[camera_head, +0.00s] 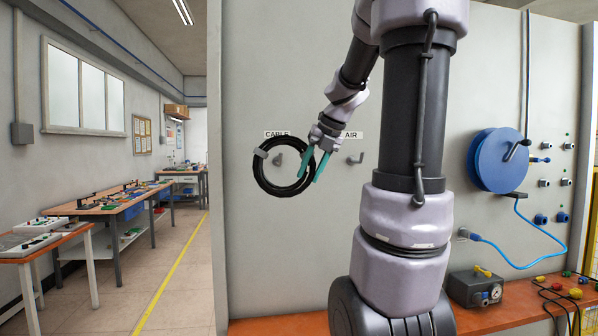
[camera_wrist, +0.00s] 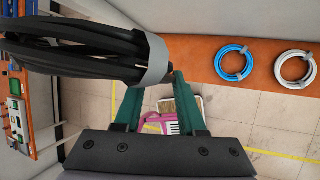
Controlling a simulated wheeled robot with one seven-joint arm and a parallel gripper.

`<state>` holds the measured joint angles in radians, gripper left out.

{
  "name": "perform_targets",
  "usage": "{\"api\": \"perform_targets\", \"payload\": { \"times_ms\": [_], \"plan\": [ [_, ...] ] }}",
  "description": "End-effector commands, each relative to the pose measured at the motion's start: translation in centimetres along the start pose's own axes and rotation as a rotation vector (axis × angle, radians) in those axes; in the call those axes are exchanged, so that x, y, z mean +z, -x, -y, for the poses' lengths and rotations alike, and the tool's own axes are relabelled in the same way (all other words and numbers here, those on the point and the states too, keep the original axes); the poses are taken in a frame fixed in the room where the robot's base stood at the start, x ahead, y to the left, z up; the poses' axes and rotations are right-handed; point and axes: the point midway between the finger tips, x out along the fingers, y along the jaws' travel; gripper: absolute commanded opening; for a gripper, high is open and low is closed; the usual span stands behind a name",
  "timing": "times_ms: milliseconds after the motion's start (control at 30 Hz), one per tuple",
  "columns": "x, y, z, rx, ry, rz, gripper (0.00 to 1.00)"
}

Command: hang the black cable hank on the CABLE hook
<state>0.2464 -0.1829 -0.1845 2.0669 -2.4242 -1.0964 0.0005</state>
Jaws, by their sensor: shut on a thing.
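The black cable hank (camera_head: 258,177) is a round coil with grey straps, held upright in front of the wall panel. My gripper (camera_head: 311,174) has teal fingers and is shut on the hank's right side. In the wrist view the hank (camera_wrist: 70,58) fills the upper left, with a grey strap (camera_wrist: 156,62) by the fingertips (camera_wrist: 158,82). The grey CABLE hook (camera_head: 279,159) shows through the ring's opening, under the partly covered CABLE label (camera_head: 276,134). I cannot tell how far the hank is from the hook, or whether they touch.
The AIR hook (camera_head: 356,159) is empty, right of my gripper. A blue reel (camera_head: 495,160) is on the panel at right. An orange bench (camera_head: 290,326) runs below; in the wrist view, a blue coil (camera_wrist: 233,62) and white coil (camera_wrist: 295,69) lie on it.

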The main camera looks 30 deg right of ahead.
Motion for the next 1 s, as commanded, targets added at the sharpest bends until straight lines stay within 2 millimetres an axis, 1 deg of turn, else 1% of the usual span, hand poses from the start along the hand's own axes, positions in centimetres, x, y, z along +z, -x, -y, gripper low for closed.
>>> {"api": "perform_targets", "payload": {
  "times_ms": [167, 1000],
  "plan": [
    [0.6, -0.2, 0.0, 0.001, 0.001, 0.002, 0.00],
    [5.0, -2.6, 0.2, 0.001, -0.001, 0.001, 0.00]
  ]
}}
